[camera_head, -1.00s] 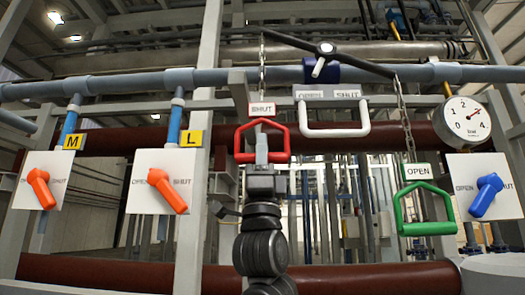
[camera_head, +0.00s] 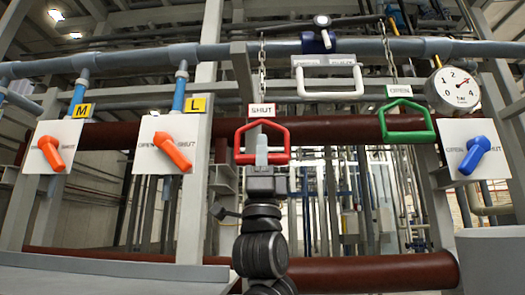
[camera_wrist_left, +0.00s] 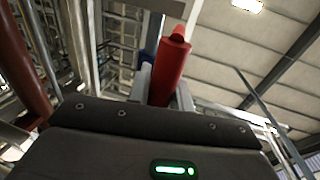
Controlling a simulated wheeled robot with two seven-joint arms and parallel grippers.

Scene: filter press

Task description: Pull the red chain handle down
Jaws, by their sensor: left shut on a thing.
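The red chain handle (camera_head: 246,158), a loop under a SHUT tag, hangs on a chain left of centre in the head view. My left gripper (camera_head: 262,150) reaches up from below and is shut on it. In the left wrist view the red bar (camera_wrist_left: 172,65) stands between the fingers, which are partly hidden. The chain runs up to a dark lever (camera_head: 355,22), now nearly level, though its left end is the lower. The green handle (camera_head: 408,137) with an OPEN tag hangs at right, slightly higher than the red one. My right gripper is not in view.
A fixed white handle (camera_head: 330,94) sits between the two chain handles. Orange-lever plates (camera_head: 185,135) are at left; a blue-lever plate (camera_head: 458,165) and a round gauge (camera_head: 453,90) are at right. A dark red pipe (camera_head: 340,272) crosses below.

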